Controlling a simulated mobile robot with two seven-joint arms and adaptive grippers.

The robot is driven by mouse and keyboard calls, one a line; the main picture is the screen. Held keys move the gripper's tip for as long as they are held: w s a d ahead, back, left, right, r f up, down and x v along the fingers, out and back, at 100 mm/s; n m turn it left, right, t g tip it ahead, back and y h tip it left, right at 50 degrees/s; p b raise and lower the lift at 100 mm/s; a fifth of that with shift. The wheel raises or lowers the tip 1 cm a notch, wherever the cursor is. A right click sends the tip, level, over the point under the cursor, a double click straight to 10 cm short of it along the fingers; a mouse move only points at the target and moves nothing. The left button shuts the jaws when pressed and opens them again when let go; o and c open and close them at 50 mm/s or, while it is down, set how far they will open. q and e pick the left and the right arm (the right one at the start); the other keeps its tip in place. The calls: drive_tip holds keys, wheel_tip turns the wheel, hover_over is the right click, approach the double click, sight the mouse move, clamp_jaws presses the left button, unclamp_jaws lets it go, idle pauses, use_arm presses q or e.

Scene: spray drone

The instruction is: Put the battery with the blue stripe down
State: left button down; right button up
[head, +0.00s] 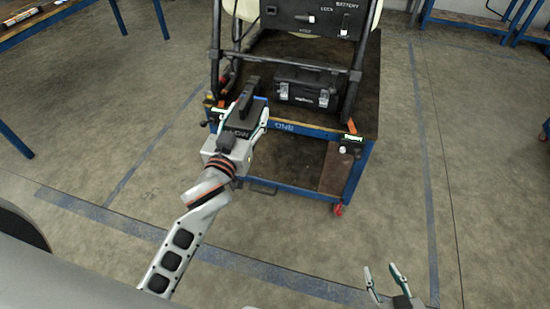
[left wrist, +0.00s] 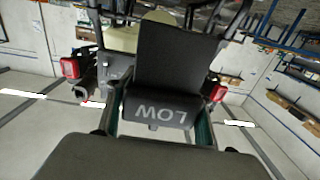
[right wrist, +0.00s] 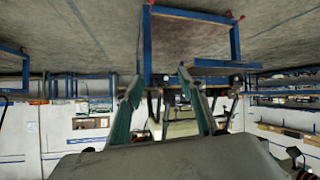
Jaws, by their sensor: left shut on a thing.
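My left gripper (head: 243,115) is shut on a dark battery (head: 241,108) and holds it over the near left part of the blue-framed cart. A bit of blue shows along the battery's edge in the head view. In the left wrist view the battery (left wrist: 172,72) stands between the two fingers, with the word LOW on its near end. I cannot tell whether its far end touches anything. My right gripper (head: 383,272) is open and empty, low at the bottom right of the head view; its spread fingers also show in the right wrist view (right wrist: 160,105).
The cart (head: 355,115) carries a black toolbox (head: 305,88) and the drone's dark frame (head: 285,62). A black panel (head: 310,18) marked LOCK and BATTERY is above. Floor around the cart is clear; a blue-legged bench (head: 45,25) stands at left.

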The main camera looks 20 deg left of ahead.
use_arm(q)
drive_tip(key=w+d+f+b, duration=0.3)
drive_tip(key=w+f, duration=0.1)
drive_tip(key=w, duration=0.3)
drive_tip(key=b, duration=0.6)
hover_over(288, 162)
wheel_tip(288, 162, down, 6)
use_arm(e)
wheel_tip(288, 162, down, 11)
drive_tip(key=s+g+b, duration=0.1)
drive_tip(key=s+b, duration=0.2)
use_arm(q)
drive_tip(key=shift+h, duration=0.3)
wheel_tip(288, 162, down, 20)
drive_tip(key=b, duration=0.7)
drive_tip(key=shift+w+r, duration=0.1)
drive_tip(key=shift+r, duration=0.3)
drive_tip(key=shift+d+f+b, duration=0.1)
drive_tip(key=shift+f+b, duration=0.15)
drive_tip(key=shift+b, duration=0.05)
drive_tip(key=c, duration=1.2)
unclamp_jaws()
drive_tip(key=shift+f, duration=0.2)
drive_tip(key=shift+o, duration=1.4)
use_arm(e)
drive_tip(key=w+a+r+t+y, duration=0.1)
drive_tip(key=w+a+r, duration=0.2)
drive_tip(key=a, duration=0.2)
drive_tip(key=shift+w+a+r+m+y, duration=0.3)
drive_tip(key=shift+w+a+m+y, duration=0.1)
